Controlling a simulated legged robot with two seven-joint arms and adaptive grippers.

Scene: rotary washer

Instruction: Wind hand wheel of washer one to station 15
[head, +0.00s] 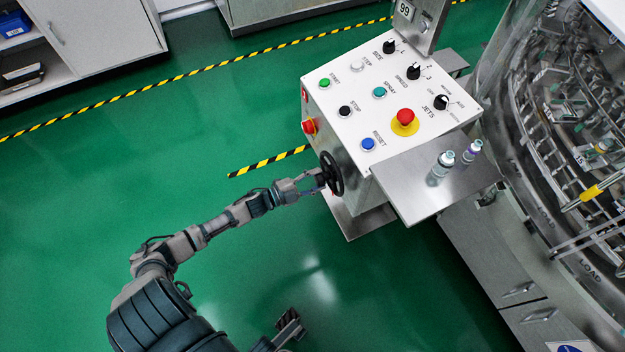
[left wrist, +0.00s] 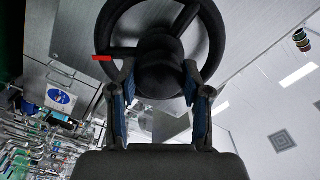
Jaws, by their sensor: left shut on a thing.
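The black hand wheel (head: 331,174) sits on the left side of the white-topped control box (head: 350,120). My left gripper (head: 318,180) reaches it from the left and is shut on it. In the left wrist view the wheel (left wrist: 158,62) fills the upper middle, with its spokes and hub showing. My left gripper's fingers (left wrist: 158,88) lie on either side of the hub and lower rim; the exact contact is hard to see. A red mark (left wrist: 102,58) shows at the wheel's left rim. My right gripper (head: 290,327) is low in the head view, away from the wheel.
The box carries knobs, buttons and a red emergency stop (head: 404,118). A plate reading 99 (head: 405,9) stands at its top. A steel shelf (head: 410,195) holds two vials (head: 441,165). The washer (head: 560,130) fills the right. Green floor lies clear at left.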

